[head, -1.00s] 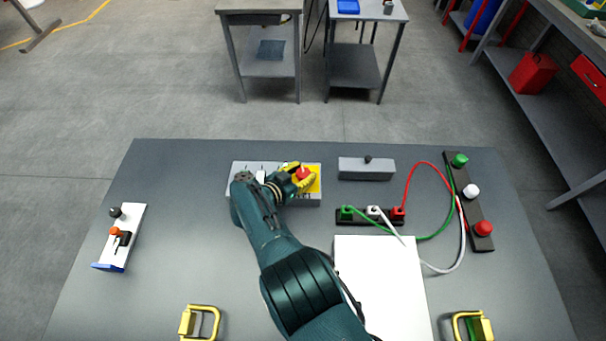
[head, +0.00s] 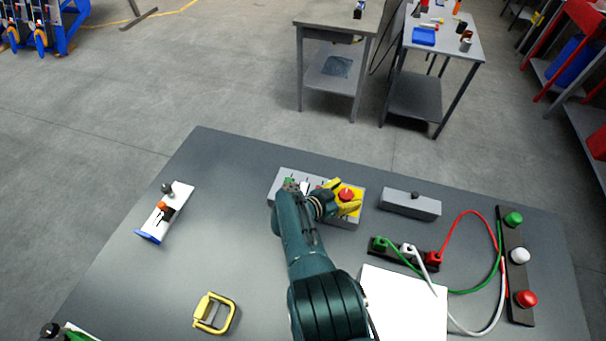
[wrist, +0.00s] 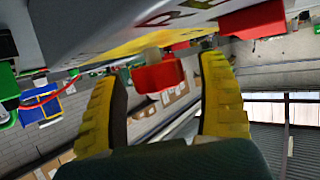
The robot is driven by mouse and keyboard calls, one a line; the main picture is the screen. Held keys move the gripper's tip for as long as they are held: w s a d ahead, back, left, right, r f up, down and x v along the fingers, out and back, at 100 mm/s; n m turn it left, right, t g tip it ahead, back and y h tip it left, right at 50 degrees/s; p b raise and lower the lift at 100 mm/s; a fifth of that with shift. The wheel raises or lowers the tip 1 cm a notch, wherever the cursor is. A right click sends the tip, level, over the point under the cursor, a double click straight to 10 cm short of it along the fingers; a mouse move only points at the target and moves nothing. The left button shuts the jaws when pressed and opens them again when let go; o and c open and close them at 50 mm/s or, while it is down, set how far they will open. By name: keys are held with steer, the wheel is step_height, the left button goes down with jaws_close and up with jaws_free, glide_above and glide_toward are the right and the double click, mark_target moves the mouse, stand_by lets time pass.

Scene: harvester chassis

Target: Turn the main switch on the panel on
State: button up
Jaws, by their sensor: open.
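The panel (head: 283,196) is a grey box near the far edge of the table. Its right end has a yellow plate with a red knob (head: 346,194), which I take to be the main switch. My gripper (head: 344,200) has yellow fingers, open, on either side of this knob. In the wrist view the red knob (wrist: 158,76) sits between the spread fingers of my gripper (wrist: 160,80), with gaps at both sides. The panel's yellow plate (wrist: 125,48) is above it. My arm hides part of the panel, and the knob's setting cannot be read.
A grey box with a black knob (head: 411,203) stands right of the panel. A dark socket strip (head: 391,253) with red, green and white cables lies in front of it. A white switch stand (head: 165,212) is at the left. The table between is clear.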

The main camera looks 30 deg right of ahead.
steer(key=r+n+t+p, duration=0.1)
steer(key=p, duration=0.2)
steer(key=shift+s+r+n+t, duration=0.1)
steer(key=shift+n+t, duration=0.2)
steer(key=n+t+y+p, duration=0.1)
steer(key=n+t+p, duration=0.1)
steer(key=p, duration=0.3)
steer(key=shift+n+t+y, duration=0.3)
steer(key=shift+n+t, duration=0.1)
steer(key=shift+t, duration=0.2)
steer(key=n+t+y+p, duration=0.1)
steer(key=n+t, duration=0.1)
steer(key=f+n+t+y+p, duration=0.1)
steer(key=n+t+y+p, duration=0.1)
steer(key=shift+f, duration=0.15)
steer(key=shift+f+n+t+y+b, duration=0.1)
steer(key=shift+n+t+y+b, duration=0.6)
steer(key=shift+n+y, duration=0.45)
steer(key=shift+n+t+y+b, duration=0.35)
steer(key=shift+n+b, duration=0.1)
steer(key=shift+b, duration=0.25)
steer(key=shift+b, duration=0.35)
